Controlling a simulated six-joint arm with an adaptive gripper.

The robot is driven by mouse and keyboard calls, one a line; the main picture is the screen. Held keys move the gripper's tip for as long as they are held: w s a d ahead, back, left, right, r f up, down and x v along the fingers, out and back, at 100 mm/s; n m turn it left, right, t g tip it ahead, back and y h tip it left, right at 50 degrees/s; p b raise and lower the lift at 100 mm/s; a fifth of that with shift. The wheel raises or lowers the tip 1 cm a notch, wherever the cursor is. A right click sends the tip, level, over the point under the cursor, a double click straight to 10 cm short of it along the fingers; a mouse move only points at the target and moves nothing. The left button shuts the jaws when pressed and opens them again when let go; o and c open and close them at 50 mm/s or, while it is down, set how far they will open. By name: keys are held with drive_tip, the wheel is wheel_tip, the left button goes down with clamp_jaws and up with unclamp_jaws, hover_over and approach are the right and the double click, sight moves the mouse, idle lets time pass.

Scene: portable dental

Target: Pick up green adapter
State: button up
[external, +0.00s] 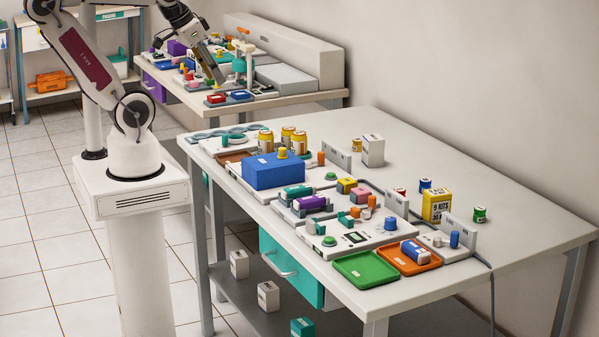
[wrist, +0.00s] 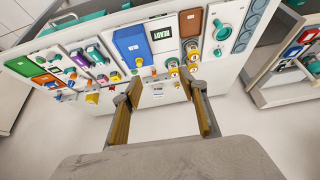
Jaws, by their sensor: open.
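Several green or teal parts could be the green adapter, and I cannot tell which it is. Small teal pieces (external: 345,221) lie on a white module near the middle of the front table. A round green piece (external: 328,241) sits on the same module, and another green piece (external: 331,176) lies farther back. A green-topped cylinder (external: 479,214) stands alone at the right. My gripper (wrist: 164,90) is open and empty, its two fingers apart. In the external view my gripper (external: 214,72) is up at the back, over the rear bench and far from the front-table parts.
A blue box (external: 274,170), yellow-labelled jars (external: 265,141), a green tray (external: 366,269) and an orange tray (external: 411,257) crowd the front table (external: 524,240). A yellow box (external: 436,205) stands to the right. The table's right side is mostly clear. A cable runs near its front edge.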

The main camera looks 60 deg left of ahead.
drive_tip(key=w+d+r, duration=0.1)
drive_tip(key=w+d, duration=0.2)
drive_tip(key=w, duration=0.6)
drive_tip(key=w+d+r+m+t, duration=0.15)
drive_tip(key=w+d, duration=0.25)
drive_tip(key=w, duration=0.4)
drive_tip(key=w+d+r, duration=0.2)
drive_tip(key=w+d, duration=0.1)
drive_tip(key=w, duration=0.6)
drive_tip(key=m+t+h, duration=0.1)
drive_tip(key=m+h, duration=0.3)
hover_over(480, 214)
drive_tip(key=s+a, duration=0.3)
drive_tip(key=s, duration=0.2)
wheel_tip(480, 214, down, 26)
drive_tip(key=shift+a+f, duration=0.15)
drive_tip(key=shift+f+n, duration=0.15)
drive_tip(key=shift+n, duration=0.1)
drive_tip(key=shift+x, duration=1.05)
drive_tip(key=shift+w+f, duration=0.1)
